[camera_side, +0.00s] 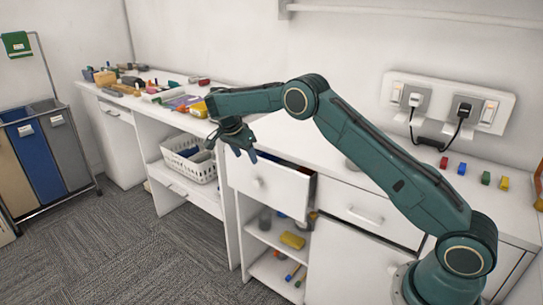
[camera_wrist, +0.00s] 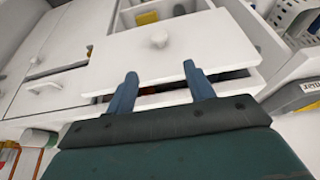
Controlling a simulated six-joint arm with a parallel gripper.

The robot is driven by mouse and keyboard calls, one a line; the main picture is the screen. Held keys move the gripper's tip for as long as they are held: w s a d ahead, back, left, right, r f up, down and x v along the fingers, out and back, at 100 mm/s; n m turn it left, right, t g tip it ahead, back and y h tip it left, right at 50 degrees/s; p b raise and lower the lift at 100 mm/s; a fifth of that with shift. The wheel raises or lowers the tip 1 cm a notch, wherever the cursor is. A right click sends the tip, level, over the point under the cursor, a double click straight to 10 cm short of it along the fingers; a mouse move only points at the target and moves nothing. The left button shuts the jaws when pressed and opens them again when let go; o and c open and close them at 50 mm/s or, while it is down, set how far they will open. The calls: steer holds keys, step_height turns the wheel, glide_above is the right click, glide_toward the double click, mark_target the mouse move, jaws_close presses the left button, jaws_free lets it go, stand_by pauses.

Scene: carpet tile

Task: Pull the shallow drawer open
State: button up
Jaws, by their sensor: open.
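A white drawer with a round knob (camera_side: 257,182) stands partly open under the counter; its front (camera_side: 285,195) juts out from the cabinet. In the wrist view the drawer front (camera_wrist: 205,45) and its knob (camera_wrist: 158,41) lie beyond my fingertips, with the dark drawer opening below them in the picture. My gripper (camera_side: 242,154) is open and empty, above the drawer near its front's top edge. It also shows in the wrist view (camera_wrist: 160,70), its two fingers apart and overlapping the drawer front's edge. I cannot tell whether they touch it. The knob is not between the fingers.
A closed drawer with a bar handle (camera_side: 365,216) is to the right. Open shelves below hold a yellow block (camera_side: 292,240) and other items. A white basket (camera_side: 190,160) stands left of the drawer. Small objects crowd the far counter. The carpet (camera_side: 150,255) in front is clear.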

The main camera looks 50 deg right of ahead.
steer(key=shift+v, duration=0.95)
